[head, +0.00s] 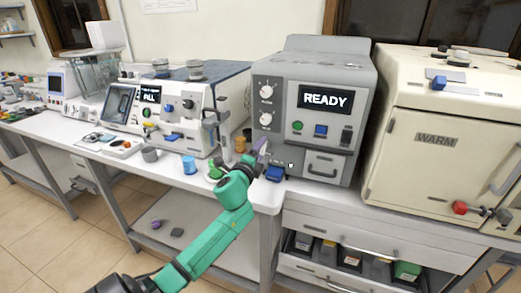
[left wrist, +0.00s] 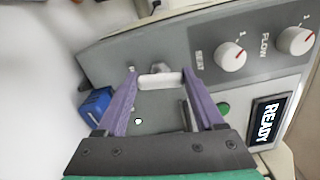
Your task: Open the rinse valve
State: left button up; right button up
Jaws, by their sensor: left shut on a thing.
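My right gripper is not in view.
A blue cup (head: 189,165) and a grey cup (head: 150,154) stand to the left. A cream WARM cabinet (head: 437,160) stands at the right.

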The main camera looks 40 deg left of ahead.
pick_arm(q)
jog(key=shift+n, duration=1)
jog(key=o, duration=1.4)
jog(key=shift+f, duration=0.1)
jog(key=b+v, duration=0.2)
jog(key=v, duration=1.2)
jog(key=shift+s+d, duration=0.15)
jog(key=shift+s, duration=0.1)
